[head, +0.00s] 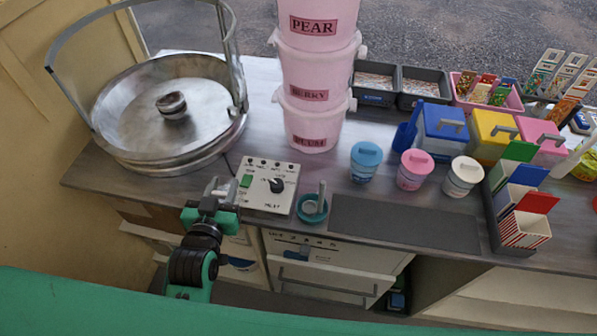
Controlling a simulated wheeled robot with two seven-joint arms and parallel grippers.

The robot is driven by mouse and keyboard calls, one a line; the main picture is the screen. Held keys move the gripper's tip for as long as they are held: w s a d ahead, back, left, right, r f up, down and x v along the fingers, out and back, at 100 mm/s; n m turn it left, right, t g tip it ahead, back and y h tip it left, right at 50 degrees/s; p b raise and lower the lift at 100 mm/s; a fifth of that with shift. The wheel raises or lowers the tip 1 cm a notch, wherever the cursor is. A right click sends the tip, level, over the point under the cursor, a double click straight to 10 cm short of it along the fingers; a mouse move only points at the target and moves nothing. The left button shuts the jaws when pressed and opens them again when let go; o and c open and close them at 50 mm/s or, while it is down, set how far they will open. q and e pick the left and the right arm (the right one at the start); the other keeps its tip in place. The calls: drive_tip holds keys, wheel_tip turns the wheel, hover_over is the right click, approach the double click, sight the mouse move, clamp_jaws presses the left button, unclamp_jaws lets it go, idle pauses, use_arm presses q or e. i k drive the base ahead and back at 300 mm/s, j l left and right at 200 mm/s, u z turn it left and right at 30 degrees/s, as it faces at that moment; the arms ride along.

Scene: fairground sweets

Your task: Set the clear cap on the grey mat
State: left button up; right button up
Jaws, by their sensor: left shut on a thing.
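The grey mat (405,222) lies flat and bare near the front of the counter, right of the middle. My left gripper (222,190) is at the counter's front edge, just left of the control box and well left of the mat. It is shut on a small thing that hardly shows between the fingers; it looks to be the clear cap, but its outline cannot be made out. No other clear cap shows on the counter. My right gripper is not in view.
The control box (268,187) and a teal cup with a grey stick (313,208) stand between my left gripper and the mat. Blue (366,162), pink (415,170) and cream (462,177) tubs stand behind the mat. A carton rack (492,215) borders its right. A metal bowl (165,110) is at left.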

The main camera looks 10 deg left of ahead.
sight(368, 218)
drive_tip(key=l+u, duration=0.1)
drive_tip(key=l, duration=0.3)
drive_tip(key=k+l, duration=0.1)
drive_tip(key=l, duration=0.35)
drive_tip(key=l+u, duration=0.15)
drive_tip(key=l, duration=0.25)
drive_tip(key=k+l+u, duration=0.1)
drive_tip(key=l, duration=0.3)
drive_tip(key=k+l, duration=0.15)
drive_tip(key=l, duration=0.25)
drive_tip(key=k+l+u, duration=0.15)
drive_tip(key=l, duration=0.25)
